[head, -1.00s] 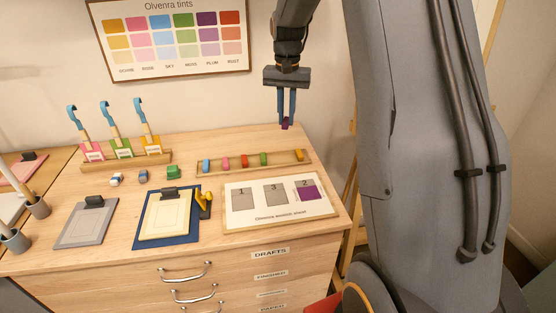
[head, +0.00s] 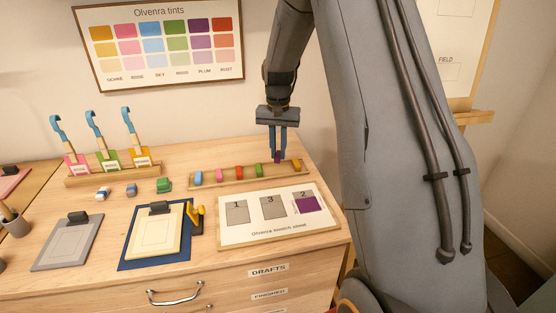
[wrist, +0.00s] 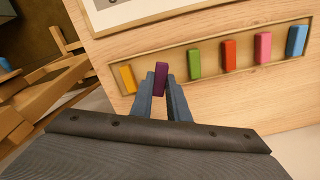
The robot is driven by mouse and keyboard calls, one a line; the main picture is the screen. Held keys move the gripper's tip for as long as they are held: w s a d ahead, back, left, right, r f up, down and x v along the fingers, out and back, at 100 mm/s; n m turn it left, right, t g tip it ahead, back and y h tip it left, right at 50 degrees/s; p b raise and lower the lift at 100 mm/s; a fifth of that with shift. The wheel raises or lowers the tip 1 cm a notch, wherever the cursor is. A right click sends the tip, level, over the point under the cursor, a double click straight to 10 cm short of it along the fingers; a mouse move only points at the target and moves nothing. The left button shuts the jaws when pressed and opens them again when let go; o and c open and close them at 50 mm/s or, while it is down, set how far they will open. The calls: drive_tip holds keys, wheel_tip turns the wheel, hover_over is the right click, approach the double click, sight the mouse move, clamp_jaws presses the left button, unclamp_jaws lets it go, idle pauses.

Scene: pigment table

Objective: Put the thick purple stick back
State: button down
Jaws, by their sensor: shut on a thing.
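My gripper (head: 278,156) is shut on the thick purple stick (wrist: 161,78), which stands roughly upright between the fingertips. In the head view the stick's lower end shows just below the fingers, over the wooden stick tray (head: 222,181). In the wrist view the stick overlaps the space between the yellow stick (wrist: 127,79) and the green stick (wrist: 194,64). I cannot tell whether its lower end touches the tray. The tray also holds a red stick (wrist: 229,55), a pink stick (wrist: 263,47) and a blue stick (wrist: 297,40).
The swatch sheet (head: 270,237), with a purple patch (head: 307,205) at square 2, lies in front of the tray. A blue clipboard (head: 128,259) and a grey clipboard (head: 50,260) lie left. A rack of blue-handled tools (head: 70,182) stands at the back left.

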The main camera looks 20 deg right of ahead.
sight(278, 154)
drive_tip(key=shift+f+p, duration=0.55)
drive_tip(key=shift+f, duration=1.5)
drive_tip(key=shift+f, duration=0.2)
drive_tip(key=c, duration=1.7)
unclamp_jaws()
drive_tip(key=shift+r, duration=0.1)
